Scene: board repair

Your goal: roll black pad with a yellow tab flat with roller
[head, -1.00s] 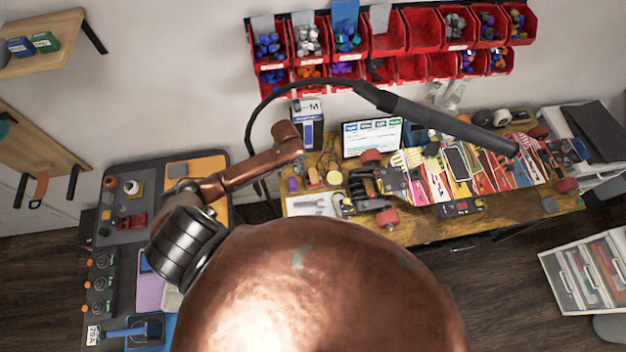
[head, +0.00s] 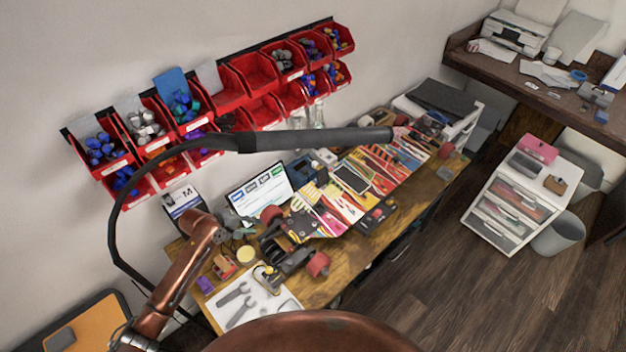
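A skateboard deck (head: 385,172) with bright graphics lies along the wooden workbench, with trucks and red wheels. A black rectangle (head: 350,178) with a pale edge lies on it; I see no clear yellow tab, so I cannot tell whether it is the pad. I cannot make out a roller. A copper arm (head: 180,275) with a silver joint comes in at lower left, and a copper dome (head: 310,335) fills the bottom middle. I cannot make out the left gripper's fingers. The right gripper is not in view.
Red bins (head: 250,75) hang on the wall. A black curved arm with a grey tube (head: 320,139) crosses above the bench (head: 345,275). Wrenches lie on a white sheet (head: 272,303) near its left end. A drawer unit (head: 500,215) stands right.

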